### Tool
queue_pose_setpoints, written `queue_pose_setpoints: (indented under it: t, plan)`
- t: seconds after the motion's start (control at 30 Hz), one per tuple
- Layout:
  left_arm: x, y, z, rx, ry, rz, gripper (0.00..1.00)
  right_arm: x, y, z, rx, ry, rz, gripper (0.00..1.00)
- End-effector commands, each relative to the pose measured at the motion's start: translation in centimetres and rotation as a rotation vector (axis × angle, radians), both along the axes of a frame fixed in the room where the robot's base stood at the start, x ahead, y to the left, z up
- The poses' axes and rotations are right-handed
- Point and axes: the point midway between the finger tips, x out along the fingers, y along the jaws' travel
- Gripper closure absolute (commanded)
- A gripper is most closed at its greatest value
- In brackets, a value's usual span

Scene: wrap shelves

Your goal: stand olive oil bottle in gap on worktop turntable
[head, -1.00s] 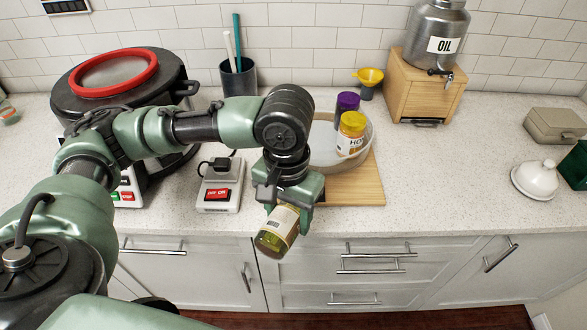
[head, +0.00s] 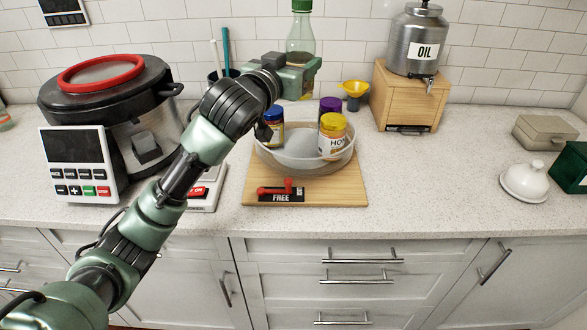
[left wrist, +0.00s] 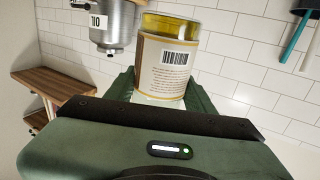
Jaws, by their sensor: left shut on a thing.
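The olive oil bottle (head: 300,38), green with a green cap, is upright in the head view, raised above the worktop behind the turntable. My left gripper (head: 305,76) is shut on it around its lower part. In the left wrist view the bottle's label with a barcode (left wrist: 167,66) shows between the fingers. The round turntable (head: 305,165) has a pale rim and sits on a wooden board. On it are a blue-lidded jar (head: 271,130), a purple-lidded jar (head: 329,105) and a yellow-lidded honey jar (head: 332,140). My right gripper is out of view.
A red lever with a "FREE" sign (head: 281,195) is at the board's front. A black cooker (head: 110,100) stands left, a cup with utensils (head: 213,75) behind. A yellow funnel (head: 355,88) and a steel oil can on a wooden box (head: 407,95) stand right.

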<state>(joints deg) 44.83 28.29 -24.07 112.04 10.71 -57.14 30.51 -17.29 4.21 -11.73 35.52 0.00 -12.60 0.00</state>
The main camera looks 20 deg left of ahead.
Motion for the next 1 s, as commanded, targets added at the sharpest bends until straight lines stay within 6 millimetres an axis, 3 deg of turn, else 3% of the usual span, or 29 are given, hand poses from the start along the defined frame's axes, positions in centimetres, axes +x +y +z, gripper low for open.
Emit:
queue_pose_setpoints:
  t: [0.17,0.63,1.0]
  plan:
    - [0.5,1.5,-0.4,-0.008,-0.054,0.041,1.0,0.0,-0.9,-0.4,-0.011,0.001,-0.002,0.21]
    - [0.5,1.4,-11.9,-0.007,-0.051,0.04,1.0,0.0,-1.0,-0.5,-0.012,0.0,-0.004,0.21]
    - [0.5,1.4,-15.9,-0.008,-0.054,0.039,1.0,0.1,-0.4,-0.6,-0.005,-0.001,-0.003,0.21]
